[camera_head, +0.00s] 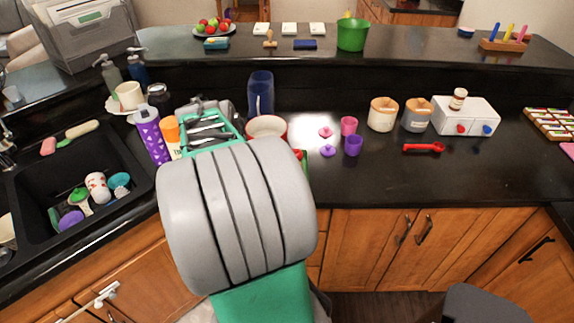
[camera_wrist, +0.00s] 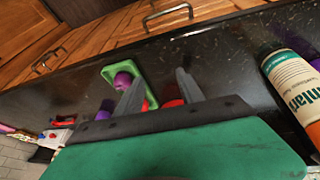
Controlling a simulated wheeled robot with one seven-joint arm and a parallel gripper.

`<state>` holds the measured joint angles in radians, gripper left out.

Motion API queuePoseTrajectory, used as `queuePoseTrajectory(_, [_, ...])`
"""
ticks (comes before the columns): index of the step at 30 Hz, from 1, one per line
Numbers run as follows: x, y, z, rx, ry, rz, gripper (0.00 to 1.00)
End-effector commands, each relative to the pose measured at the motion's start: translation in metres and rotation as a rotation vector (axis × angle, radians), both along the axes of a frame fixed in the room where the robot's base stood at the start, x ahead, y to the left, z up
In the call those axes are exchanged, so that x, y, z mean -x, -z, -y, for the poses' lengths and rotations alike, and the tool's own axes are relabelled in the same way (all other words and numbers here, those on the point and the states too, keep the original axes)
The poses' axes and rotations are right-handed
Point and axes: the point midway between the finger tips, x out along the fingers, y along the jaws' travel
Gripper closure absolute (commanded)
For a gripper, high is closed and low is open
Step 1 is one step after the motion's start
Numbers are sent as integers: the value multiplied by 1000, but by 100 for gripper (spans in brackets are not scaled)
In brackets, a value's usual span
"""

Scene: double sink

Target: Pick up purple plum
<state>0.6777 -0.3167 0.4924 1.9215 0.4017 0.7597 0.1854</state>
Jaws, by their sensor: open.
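In the wrist view, a rounded purple thing (camera_wrist: 123,80), which looks like the plum, sits at a small green tray (camera_wrist: 110,71) near the counter's edge. My gripper (camera_wrist: 157,82) is open with nothing seen between its fingers. Its left finger overlaps the tray area; I cannot tell the gap. Red things show behind the fingers, partly hidden. In the head view my grey and green arm hides the gripper and the plum; only a sliver of green tray (camera_head: 307,166) shows beside it.
A purple cup (camera_head: 353,146) and a pink cup (camera_head: 349,125) stand right of the arm. The rack (camera_head: 211,131), the orange-capped bottle (camera_head: 171,134) and the purple bottle (camera_head: 151,136) crowd the left, beside the sink (camera_head: 130,180). The counter's front right is mostly clear.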

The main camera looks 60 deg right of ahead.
Motion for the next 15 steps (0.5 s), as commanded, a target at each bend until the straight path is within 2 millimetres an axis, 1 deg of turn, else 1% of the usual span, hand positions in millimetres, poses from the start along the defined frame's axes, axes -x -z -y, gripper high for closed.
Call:
queuePoseTrajectory(1, [25,-6,29,14,116,-12,55])
queuePoseTrajectory(3, [52,-4,55,31,227,-22,55])
queuePoseTrajectory(5, [65,-1,67,41,280,-27,55])
queuePoseTrajectory(7, [72,6,74,44,300,-32,55])
queuePoseTrajectory(14, [77,36,84,44,298,-30,55])
queuePoseTrajectory(15, [78,43,86,43,299,-31,55])
